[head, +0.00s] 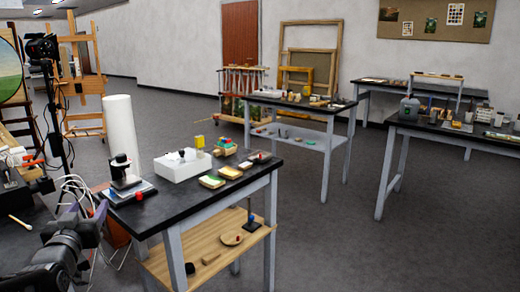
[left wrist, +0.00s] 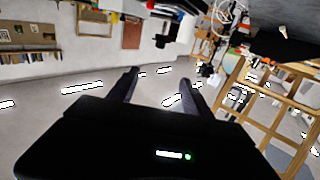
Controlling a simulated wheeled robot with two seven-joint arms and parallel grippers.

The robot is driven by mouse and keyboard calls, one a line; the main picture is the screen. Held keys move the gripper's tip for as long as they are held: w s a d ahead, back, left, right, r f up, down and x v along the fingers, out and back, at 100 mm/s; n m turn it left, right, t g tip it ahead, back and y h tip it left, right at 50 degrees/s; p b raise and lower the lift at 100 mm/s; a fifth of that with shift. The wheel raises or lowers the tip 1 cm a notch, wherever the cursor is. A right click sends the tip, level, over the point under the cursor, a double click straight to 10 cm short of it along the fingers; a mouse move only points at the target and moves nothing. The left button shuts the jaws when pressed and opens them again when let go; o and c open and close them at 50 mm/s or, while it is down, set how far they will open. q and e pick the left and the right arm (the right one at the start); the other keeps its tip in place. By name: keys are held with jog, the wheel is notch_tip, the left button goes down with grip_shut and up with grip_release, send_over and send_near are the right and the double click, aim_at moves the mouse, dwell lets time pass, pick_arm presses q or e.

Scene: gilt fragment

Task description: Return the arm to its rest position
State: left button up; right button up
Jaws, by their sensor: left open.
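My left gripper (head: 88,212) is at the lower left of the head view, at the end of my dark left arm. It is beside the near left corner of the black-topped table (head: 165,212). In the left wrist view its two dark fingers (left wrist: 160,78) stand apart with nothing between them. The wrist view looks out over the room at a strong tilt, upside down. My right gripper shows in neither view.
The near table holds a white box (head: 182,166), a dark microscope-like device (head: 122,172) and small blocks. A white roll (head: 120,135) stands behind it. A tripod (head: 60,120), cables and easels (head: 82,88) crowd the left.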

pick_arm(q)
jog(key=s+d+f+g+h+p, duration=0.2)
jog(key=d+f+g+h, duration=0.15)
jog(key=d+f, duration=0.95)
jog(key=s+d+f+g+h+p, duration=0.25)
jog(key=d+f+g, duration=0.45)
jog(key=f, duration=1)
jog(key=s+d+f+g+h+p, duration=0.1)
jog(key=s+d+f, duration=0.3)
jog(key=s, duration=0.5)
jog(key=s+d+f+m+g+h+p, duration=0.1)
jog(key=s+d+f+g+p, duration=0.1)
jog(key=s+d+f, duration=0.3)
jog(key=s+d+f+g+h+p, duration=0.1)
jog(key=s+d+f+g+p, duration=0.1)
jog(key=s+d, duration=0.8)
notch_tip(320, 180, down, 3)
jog(key=s+g, duration=0.1)
jog(key=s, duration=0.1)
jog(key=shift+s+d+r+p, duration=0.15)
jog(key=shift+s+d+p, duration=0.05)
jog(key=shift+s+p, duration=0.15)
